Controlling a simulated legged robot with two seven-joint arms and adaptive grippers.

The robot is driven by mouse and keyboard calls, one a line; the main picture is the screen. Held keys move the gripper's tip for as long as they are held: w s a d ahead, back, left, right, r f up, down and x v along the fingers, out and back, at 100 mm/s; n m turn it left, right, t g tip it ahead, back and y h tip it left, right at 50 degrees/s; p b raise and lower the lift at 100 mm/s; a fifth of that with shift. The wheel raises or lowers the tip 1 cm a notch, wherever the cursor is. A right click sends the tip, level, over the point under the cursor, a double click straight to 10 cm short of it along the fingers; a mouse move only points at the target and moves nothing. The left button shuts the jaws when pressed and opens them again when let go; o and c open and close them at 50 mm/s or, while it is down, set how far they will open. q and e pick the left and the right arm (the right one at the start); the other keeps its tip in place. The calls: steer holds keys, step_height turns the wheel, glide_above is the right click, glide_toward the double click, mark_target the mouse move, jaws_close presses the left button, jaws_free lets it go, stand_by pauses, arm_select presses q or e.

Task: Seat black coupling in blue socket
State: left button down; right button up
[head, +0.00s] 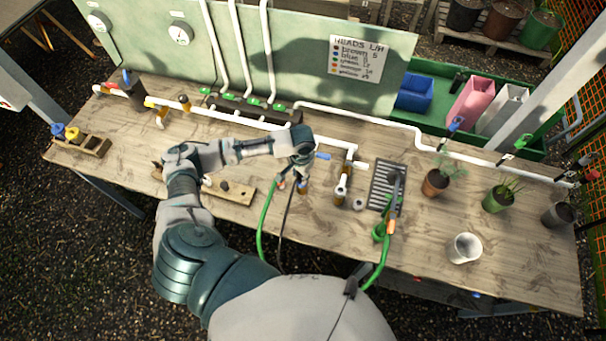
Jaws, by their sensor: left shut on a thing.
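My left gripper (298,176) reaches in from the left over the middle of the table, fingers pointing down. It is shut on the black coupling, which the fingers mostly hide; a thin dark hose (284,215) hangs from there towards the front edge. My right gripper is not in view.
A green hose (262,225) hangs left of the dark one. A white pipe fitting (342,188), a black grate (386,185) and potted plants (436,182) stand to the right. A wooden board (232,189) lies left. A white cup (465,248) stands front right, with bare table around it.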

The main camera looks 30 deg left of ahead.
arm_select(q)
steer(key=shift+s+a+f, duration=0.2)
steer(key=shift+a+f, duration=0.25)
steer(key=shift+f, duration=0.3)
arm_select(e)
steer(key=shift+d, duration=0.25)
arm_select(q)
steer(key=c, duration=0.7)
jaws_free()
steer(key=shift+c, duration=0.2)
steer(key=shift+o, duration=0.4)
steer(key=shift+w+a+f, duration=0.1)
steer(key=shift+w+a, duration=0.05)
steer(key=shift+a, duration=0.15)
steer(key=shift+d, duration=0.35)
steer(key=shift+d+r, duration=0.25)
steer(key=r, duration=1.1)
steer(key=shift+w, duration=0.2)
steer(key=shift+d+r, duration=0.4)
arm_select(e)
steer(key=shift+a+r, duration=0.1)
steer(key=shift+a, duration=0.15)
